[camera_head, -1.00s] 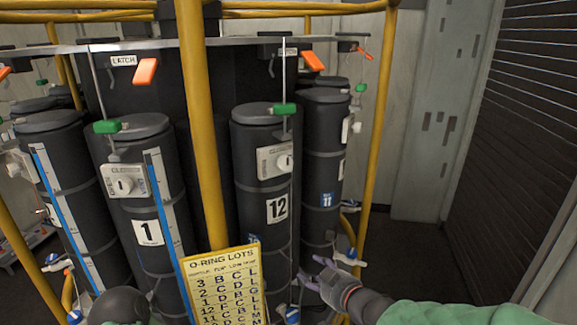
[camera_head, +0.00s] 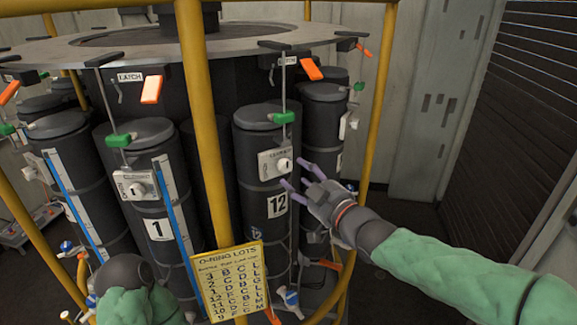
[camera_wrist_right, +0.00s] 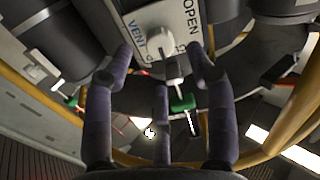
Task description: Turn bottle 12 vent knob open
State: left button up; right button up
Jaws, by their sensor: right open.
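Bottle 12 (camera_head: 265,225) is a dark upright cylinder with a white "12" label. Its vent knob (camera_head: 284,164) is a small white knob on a pale plate (camera_head: 267,166) near the bottle's top. In the right wrist view the knob (camera_wrist_right: 154,44) sits on the plate marked VENT and OPEN, ahead of my fingers and between their tips. My right gripper (camera_head: 302,175) is open and empty, just right of the knob and apart from it; its purple fingers also show in the wrist view (camera_wrist_right: 163,68). My left arm shows at the bottom left, its fingers hidden.
A yellow upright post (camera_head: 203,120) stands left of bottle 12, with the yellow O-ring lots sign (camera_head: 232,282) low on it. Another yellow post (camera_head: 378,100) stands to the right. A green handle (camera_head: 284,118) hangs on a rod above the knob plate. Bottle 1 (camera_head: 150,205) stands left.

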aim_at(287, 167)
jog(key=shift+p+x, duration=0.45)
jog(key=shift+x, duration=2.15)
grip_shut()
